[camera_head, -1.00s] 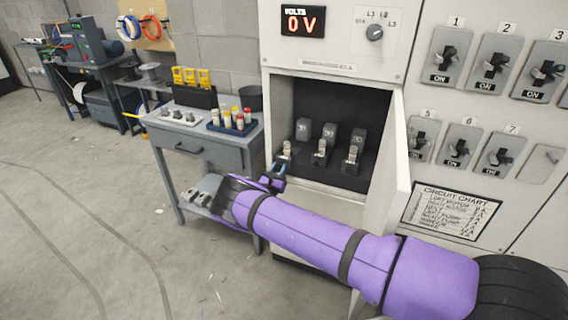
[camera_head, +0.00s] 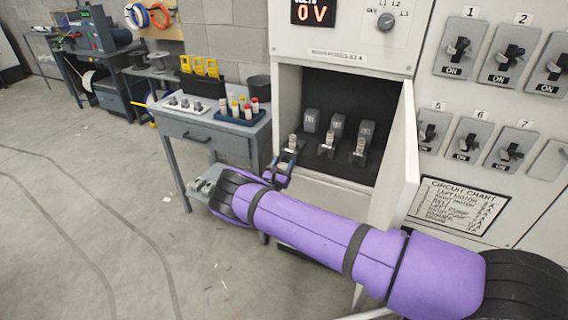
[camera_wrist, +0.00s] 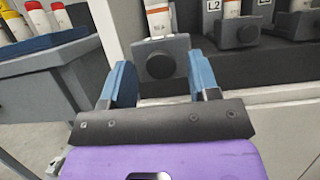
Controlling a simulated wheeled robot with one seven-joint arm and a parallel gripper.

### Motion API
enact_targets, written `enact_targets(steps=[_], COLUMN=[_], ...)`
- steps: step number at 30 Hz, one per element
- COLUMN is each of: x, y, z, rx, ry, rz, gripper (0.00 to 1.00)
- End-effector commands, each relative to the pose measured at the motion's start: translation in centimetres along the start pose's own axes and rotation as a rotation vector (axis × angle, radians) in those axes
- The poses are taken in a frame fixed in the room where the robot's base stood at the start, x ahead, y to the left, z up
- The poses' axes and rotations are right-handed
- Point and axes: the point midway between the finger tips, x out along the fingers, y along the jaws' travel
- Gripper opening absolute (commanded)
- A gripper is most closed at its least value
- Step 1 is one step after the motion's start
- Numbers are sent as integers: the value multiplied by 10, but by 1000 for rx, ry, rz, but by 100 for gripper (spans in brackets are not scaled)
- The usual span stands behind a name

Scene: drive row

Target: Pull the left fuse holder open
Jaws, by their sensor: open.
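The left fuse holder (camera_head: 289,151) is a dark grey block with a round black knob, low in the open cabinet (camera_head: 349,89). A pale fuse (camera_wrist: 158,17) stands upright in it. In the wrist view the holder's knob (camera_wrist: 167,65) lies between the two blue fingers of my gripper (camera_wrist: 163,76), with a gap visible on each side. My gripper is open and holds nothing. In the head view my gripper (camera_head: 279,170) is at the cabinet's left front edge, just below the left holder. My gripper partly hides the holder's lower front there.
The middle holder (camera_head: 326,149) and right holder (camera_head: 357,157) stand close to the right. The cabinet door (camera_head: 405,165) stands open on the right. A workbench (camera_head: 215,128) with a blue tray of fuses (camera_head: 243,120) is close on the left.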

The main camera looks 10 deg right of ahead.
Motion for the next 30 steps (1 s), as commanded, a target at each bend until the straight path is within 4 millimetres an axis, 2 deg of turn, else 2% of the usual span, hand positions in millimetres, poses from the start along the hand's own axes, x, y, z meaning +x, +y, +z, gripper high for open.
enact_targets(steps=[15, 21, 30], x=[-87, -101, -103], y=[0, 0, 0], z=[0, 0, 0], rx=[-1, -1, 0], ry=[1, 0, 1], rz=[2, 1, 1], gripper=[55, 55, 55])
